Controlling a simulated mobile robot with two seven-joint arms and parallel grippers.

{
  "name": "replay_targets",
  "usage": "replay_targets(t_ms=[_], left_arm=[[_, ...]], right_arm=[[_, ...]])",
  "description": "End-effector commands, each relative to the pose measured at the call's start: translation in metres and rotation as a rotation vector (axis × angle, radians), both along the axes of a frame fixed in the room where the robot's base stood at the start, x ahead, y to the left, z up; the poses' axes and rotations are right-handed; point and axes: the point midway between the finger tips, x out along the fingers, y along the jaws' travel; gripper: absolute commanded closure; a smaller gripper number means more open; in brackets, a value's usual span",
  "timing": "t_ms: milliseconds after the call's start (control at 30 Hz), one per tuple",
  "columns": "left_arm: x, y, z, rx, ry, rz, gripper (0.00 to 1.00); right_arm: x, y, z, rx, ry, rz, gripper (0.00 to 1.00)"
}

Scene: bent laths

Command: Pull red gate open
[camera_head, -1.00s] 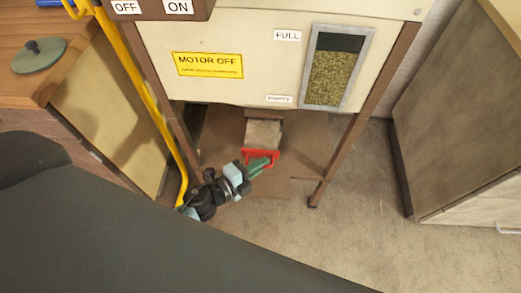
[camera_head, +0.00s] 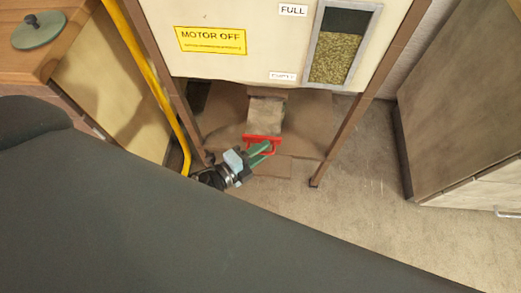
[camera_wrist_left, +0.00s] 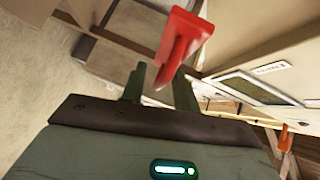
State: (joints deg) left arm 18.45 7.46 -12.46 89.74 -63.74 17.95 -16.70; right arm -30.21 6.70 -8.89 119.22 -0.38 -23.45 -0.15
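The red gate (camera_head: 262,143) is at the lower end of a short grey-brown chute (camera_head: 265,110) under the cream machine. My left gripper (camera_head: 262,151) reaches it from the lower left, with its green fingers at the red handle. In the left wrist view the red gate (camera_wrist_left: 183,42) comes down between the two fingers of my left gripper (camera_wrist_left: 160,80). The fingers stand apart with the red part between them and look shut on it, though the contact is partly hidden. My right gripper is not in view.
The machine's brown legs (camera_head: 345,140) stand either side of the chute. A yellow rail (camera_head: 150,75) runs down at the left, near my left arm. A wooden cabinet (camera_head: 460,110) stands at the right. Carpet (camera_head: 380,210) in front is clear.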

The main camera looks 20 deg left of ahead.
Motion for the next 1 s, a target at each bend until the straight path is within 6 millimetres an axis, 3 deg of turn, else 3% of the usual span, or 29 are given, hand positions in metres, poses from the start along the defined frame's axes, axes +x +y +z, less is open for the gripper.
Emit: replay_targets(t_ms=[500, 1000], left_arm=[[-0.059, 0.033, 0.009, 0.002, 0.003, 0.001, 0.70], [-0.067, 0.038, 0.011, 0.000, 0.001, 0.000, 0.70]], right_arm=[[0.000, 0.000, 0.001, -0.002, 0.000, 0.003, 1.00], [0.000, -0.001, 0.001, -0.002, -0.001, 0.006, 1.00]])
